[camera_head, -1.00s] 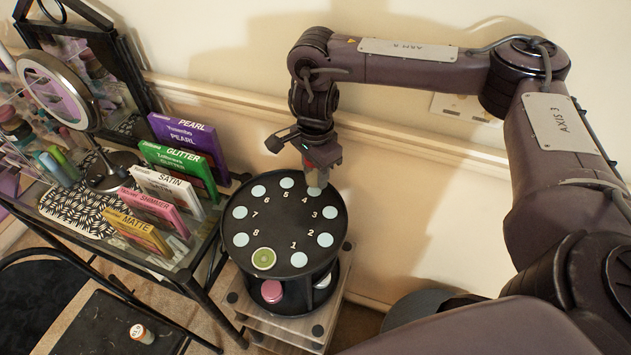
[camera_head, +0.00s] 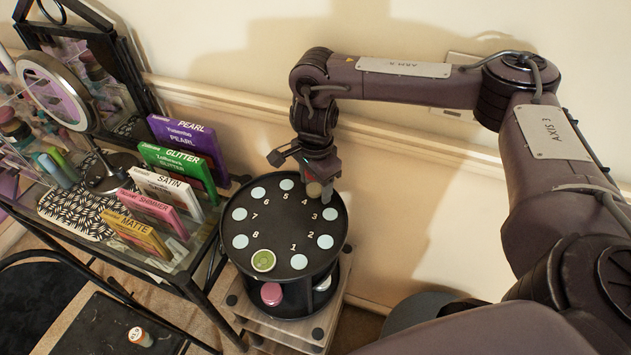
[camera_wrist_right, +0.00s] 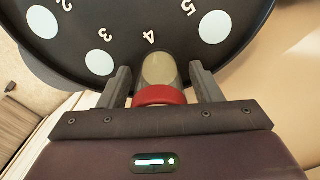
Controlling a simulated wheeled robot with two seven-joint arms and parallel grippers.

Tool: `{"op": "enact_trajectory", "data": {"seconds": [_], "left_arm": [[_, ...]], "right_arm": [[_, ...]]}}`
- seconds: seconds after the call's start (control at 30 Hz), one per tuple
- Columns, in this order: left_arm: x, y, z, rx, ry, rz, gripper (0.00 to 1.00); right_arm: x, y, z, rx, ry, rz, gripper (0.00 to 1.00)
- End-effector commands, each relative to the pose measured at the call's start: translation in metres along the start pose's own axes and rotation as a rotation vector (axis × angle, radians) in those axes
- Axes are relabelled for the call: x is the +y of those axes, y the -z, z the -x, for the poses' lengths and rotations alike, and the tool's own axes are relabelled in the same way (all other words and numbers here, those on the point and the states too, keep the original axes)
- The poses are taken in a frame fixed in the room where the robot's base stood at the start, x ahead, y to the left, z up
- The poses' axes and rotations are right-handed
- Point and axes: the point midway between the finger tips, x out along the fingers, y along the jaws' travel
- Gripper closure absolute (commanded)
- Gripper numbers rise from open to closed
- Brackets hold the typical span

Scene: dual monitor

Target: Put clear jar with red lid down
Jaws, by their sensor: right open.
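The clear jar with a red lid (camera_wrist_right: 160,70) is between the fingers of my right gripper (camera_wrist_right: 161,84) in the right wrist view, its red lid toward the palm. My right gripper is open, with a finger on each side of the jar. In the head view the jar (camera_head: 314,189) is at the number 4 place on the round black stand (camera_head: 283,222), partly hidden by the right gripper (camera_head: 319,178). The jar's base covers that place's pale spot. My left gripper is not in view.
A green-topped item (camera_head: 263,260) sits on the stand's front left. A pink-lidded jar (camera_head: 271,293) is on the shelf below. Labelled boxes (camera_head: 180,180) line the glass table at left, beside a round mirror (camera_head: 60,90). The wall is close behind the stand.

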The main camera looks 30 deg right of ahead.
Motion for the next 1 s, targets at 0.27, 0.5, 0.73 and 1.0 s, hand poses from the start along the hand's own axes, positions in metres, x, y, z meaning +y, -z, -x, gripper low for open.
{"op": "enact_trajectory", "data": {"seconds": [0.27,0.5,0.73,1.0], "left_arm": [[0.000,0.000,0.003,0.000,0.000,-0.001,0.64],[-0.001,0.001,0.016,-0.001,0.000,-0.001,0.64],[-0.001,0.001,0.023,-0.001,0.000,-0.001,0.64],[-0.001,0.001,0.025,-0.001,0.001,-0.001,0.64]], "right_arm": [[-0.001,0.000,0.020,0.000,0.004,0.002,0.42],[-0.002,0.000,0.074,0.002,0.007,0.002,0.42],[-0.001,0.000,0.111,0.001,0.004,0.002,0.42],[0.000,0.000,0.124,0.000,0.000,0.001,0.42]]}}
